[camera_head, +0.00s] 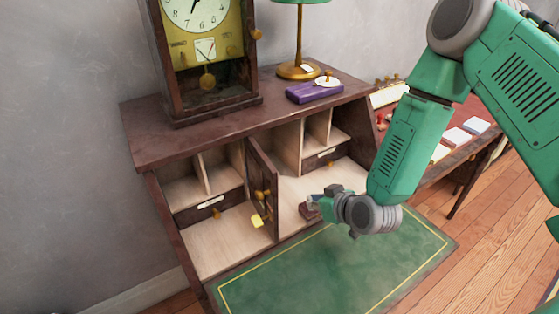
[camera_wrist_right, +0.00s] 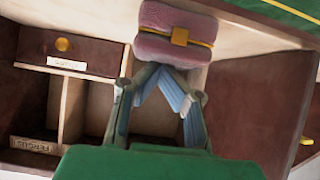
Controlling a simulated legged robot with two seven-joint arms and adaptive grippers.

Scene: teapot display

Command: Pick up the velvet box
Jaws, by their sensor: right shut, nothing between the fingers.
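A small pink, velvet-looking box (camera_wrist_right: 178,32) with a gold band and clasp sits inside the desk, just beyond my right gripper's fingertips in the wrist view. In the head view a small dark reddish box (camera_head: 308,211), seemingly the same one, shows beside the gripper, partly hidden by it. My right gripper (camera_wrist_right: 162,76) has its fingertips together with nothing between them, close to the box; I cannot tell if they touch it. In the head view the right gripper (camera_head: 316,201) is at the open right compartment. My left gripper is not in view.
The desk (camera_head: 180,140) has an open small door (camera_head: 262,190) with a key left of my gripper. A clock (camera_head: 207,50), lamp (camera_head: 299,70) and purple case (camera_head: 313,92) stand on top. The green writing surface (camera_head: 330,265) is clear. A side table stands right.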

